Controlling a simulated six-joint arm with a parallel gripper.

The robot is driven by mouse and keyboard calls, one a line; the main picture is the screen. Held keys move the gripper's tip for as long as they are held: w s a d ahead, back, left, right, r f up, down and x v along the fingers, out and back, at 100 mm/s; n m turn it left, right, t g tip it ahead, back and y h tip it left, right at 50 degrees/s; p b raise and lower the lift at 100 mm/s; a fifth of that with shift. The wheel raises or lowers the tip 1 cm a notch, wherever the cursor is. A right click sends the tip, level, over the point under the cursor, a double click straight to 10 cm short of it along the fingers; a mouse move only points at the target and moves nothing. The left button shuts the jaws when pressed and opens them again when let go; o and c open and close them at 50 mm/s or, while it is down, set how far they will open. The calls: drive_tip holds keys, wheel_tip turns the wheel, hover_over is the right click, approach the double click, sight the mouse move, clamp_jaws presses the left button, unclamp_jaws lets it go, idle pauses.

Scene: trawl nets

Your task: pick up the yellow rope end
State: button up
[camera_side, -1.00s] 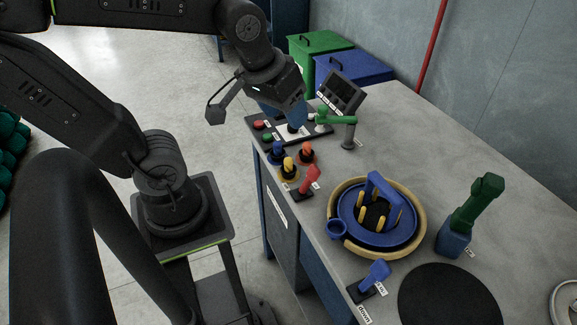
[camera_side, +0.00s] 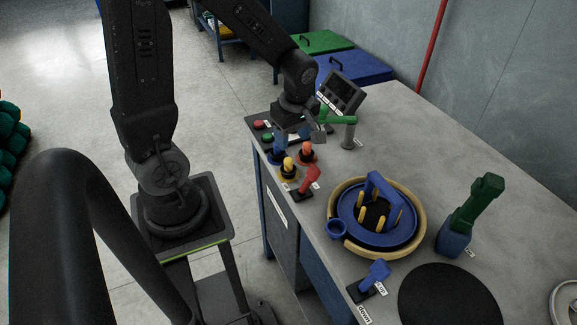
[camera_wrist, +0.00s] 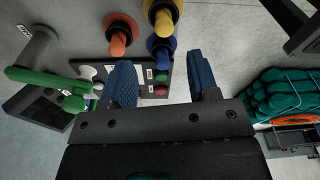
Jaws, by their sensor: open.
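A yellow knob-like piece (camera_side: 288,168) sits upright in a dark ring near the bench's left edge. It also shows at the top of the wrist view (camera_wrist: 163,16). No clear loose rope shows on it. An orange piece (camera_side: 307,150) and a blue piece (camera_side: 278,150) of like shape stand beside it. My gripper (camera_side: 292,133) hangs above the button panel, just behind these pieces. In the wrist view its two blue fingers (camera_wrist: 163,80) are apart and nothing is held between them. In the side view the fingertips are largely hidden.
A button panel (camera_side: 258,126), a green-handled lever (camera_side: 337,117) and a tilted screen (camera_side: 341,92) are close to my gripper. A red lever (camera_side: 310,178) stands in front of the yellow piece. A blue drum with a tan ring (camera_side: 335,195) is further right.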

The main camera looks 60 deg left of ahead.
sight(288, 159)
wheel_tip(288, 159, down, 3)
drive_tip(key=shift+s+a+r, duration=0.1)
drive_tip(key=shift+a, duration=0.05)
drive_tip(key=f, duration=0.4)
drive_tip(key=shift+s, duration=0.3)
drive_tip(key=shift+a+f, duration=0.15)
drive_tip(key=shift+f, duration=0.5)
drive_tip(key=shift+c, duration=0.3)
drive_tip(key=c, duration=1)
drive_tip(key=shift+o, duration=0.2)
drive_tip(key=shift+r, duration=0.15)
